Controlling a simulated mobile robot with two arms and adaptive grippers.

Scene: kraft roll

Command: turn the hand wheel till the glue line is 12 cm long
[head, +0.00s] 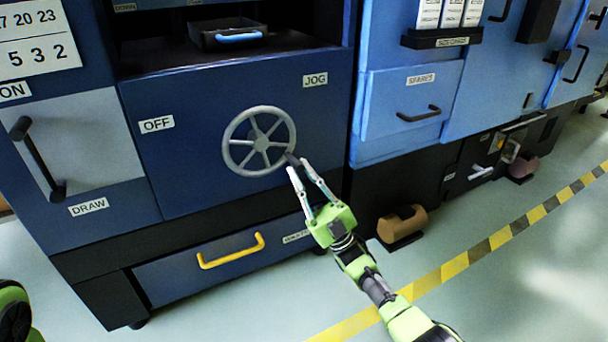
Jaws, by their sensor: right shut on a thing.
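The grey spoked hand wheel (261,143) is mounted on the dark blue front panel between the labels OFF (157,124) and JOG (315,79). My right gripper (294,165) reaches in from the lower right and is shut on the dark handle (292,158) at the wheel's lower right rim. Its fingertips cover part of the handle. I cannot make out a glue line in this view. My left gripper is not in view.
A yellow-handled drawer (231,251) sits below the wheel. A black tray with a blue handle (238,37) lies in the opening above. The floor right of my arm is clear, with a yellow-black stripe (455,269).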

